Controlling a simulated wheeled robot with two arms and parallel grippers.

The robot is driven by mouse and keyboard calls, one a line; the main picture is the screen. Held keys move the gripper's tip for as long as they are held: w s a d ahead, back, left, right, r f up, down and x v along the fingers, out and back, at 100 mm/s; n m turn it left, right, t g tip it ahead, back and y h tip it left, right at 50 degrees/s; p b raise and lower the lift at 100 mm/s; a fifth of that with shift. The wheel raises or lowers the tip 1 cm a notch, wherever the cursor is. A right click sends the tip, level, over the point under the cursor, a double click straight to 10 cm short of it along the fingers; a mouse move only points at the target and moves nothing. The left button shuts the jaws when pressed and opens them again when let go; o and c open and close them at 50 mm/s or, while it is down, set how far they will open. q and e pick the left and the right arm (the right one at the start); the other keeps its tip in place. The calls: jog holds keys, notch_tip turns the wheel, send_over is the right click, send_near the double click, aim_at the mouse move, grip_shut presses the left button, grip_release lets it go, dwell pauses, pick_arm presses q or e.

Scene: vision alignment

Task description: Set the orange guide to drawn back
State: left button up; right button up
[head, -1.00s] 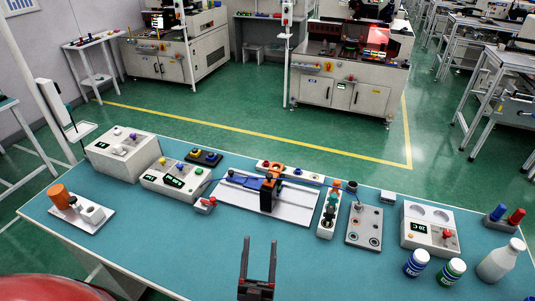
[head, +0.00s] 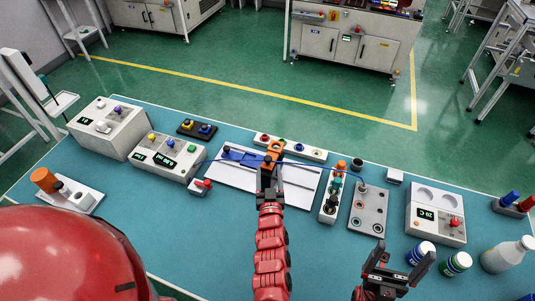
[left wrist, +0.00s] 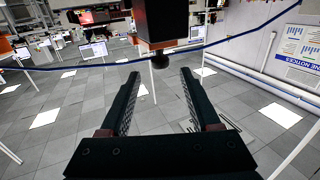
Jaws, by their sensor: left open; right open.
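The orange guide (head: 275,149) stands on the fixture with a white base plate (head: 232,175), at the middle of the table. A blue bar (head: 238,156) lies to its left. My left gripper (head: 268,172) is open, in front of the guide, and hides the lower part of the fixture. In the left wrist view its two fingers (left wrist: 157,98) are spread with nothing between them. A dark block (left wrist: 161,20) with a round knob below hangs just beyond them. My right gripper (head: 395,264) is open and empty over the front right of the table.
A blue cable (head: 318,166) crosses behind my left gripper. A control box (head: 168,158) and a red-handled switch (head: 200,187) stand left. A strip with coloured knobs (head: 328,208), a grey plate with holes (head: 368,212) and bottles (head: 456,263) stand right.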

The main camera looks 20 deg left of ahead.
aim_at(268, 156)
pick_arm(q)
jog(key=b+x, duration=0.3)
jog(key=x, duration=0.5)
jog(key=shift+f+b, duration=0.1)
jog(key=shift+b, duration=0.3)
jog(key=shift+w+a, duration=0.2)
jog(key=shift+w, duration=0.3)
jog(key=shift+r, duration=0.2)
grip_shut()
jog(key=shift+s, duration=0.1)
